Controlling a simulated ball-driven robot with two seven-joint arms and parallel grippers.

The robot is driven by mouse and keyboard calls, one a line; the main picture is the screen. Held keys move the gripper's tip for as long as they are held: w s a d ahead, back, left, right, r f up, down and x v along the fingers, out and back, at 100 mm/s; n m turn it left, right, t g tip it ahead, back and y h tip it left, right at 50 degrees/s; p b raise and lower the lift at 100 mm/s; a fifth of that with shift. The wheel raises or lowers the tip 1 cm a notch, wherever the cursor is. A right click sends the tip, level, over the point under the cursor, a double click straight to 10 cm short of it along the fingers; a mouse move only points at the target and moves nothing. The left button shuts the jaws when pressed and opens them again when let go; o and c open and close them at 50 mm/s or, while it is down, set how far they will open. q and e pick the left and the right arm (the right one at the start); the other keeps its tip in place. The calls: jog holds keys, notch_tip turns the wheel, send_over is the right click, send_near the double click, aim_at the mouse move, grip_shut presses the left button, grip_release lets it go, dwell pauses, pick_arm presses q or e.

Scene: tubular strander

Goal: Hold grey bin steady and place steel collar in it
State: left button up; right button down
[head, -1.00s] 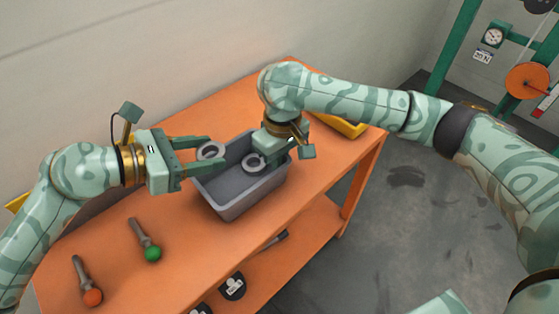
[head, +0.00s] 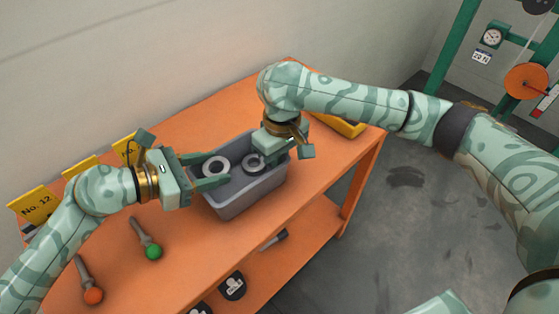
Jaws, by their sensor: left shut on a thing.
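The grey bin (head: 240,206) stands on the orange table, open side up. My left gripper (head: 210,170) is shut on a steel collar (head: 215,166), a grey ring, and holds it over the left part of the bin. A second steel collar (head: 253,163) lies inside the bin, toward the back right, partly covered by my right gripper. My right gripper (head: 280,146) is at the bin's back right rim. Its fingertips are hidden, so I cannot tell if it grips the rim.
Two handled tools, one with a green ball (head: 153,252) and one with an orange ball (head: 93,296), lie at the table's front left. Another yellow bin (head: 345,126) sits behind my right arm.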

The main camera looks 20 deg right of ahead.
pick_arm(q)
jog(key=o, duration=1.2)
jog(key=shift+s+a+f, duration=0.15)
jog(key=shift+f, duration=0.45)
jog(key=shift+s+a+f, duration=0.15)
jog(key=shift+f, duration=0.4)
pick_arm(e)
jog(key=shift+f, duration=0.1)
pick_arm(q)
jog(key=shift+y, duration=0.3)
jog(key=shift+a+r, duration=0.15)
jog(key=shift+a, duration=0.2)
pick_arm(e)
jog(key=shift+d+f, duration=0.15)
jog(key=shift+d, duration=0.1)
jog(key=shift+w+a, duration=0.1)
jog(key=shift+w, duration=0.1)
pick_arm(q)
jog(key=v, duration=0.3)
jog(key=r+v, duration=0.1)
jog(key=v, duration=0.7)
jog(key=shift+r, duration=0.35)
jog(key=shift+d, duration=0.1)
pick_arm(e)
jog(key=c, duration=1.6)
grip_release()
jog(key=shift+a, duration=0.1)
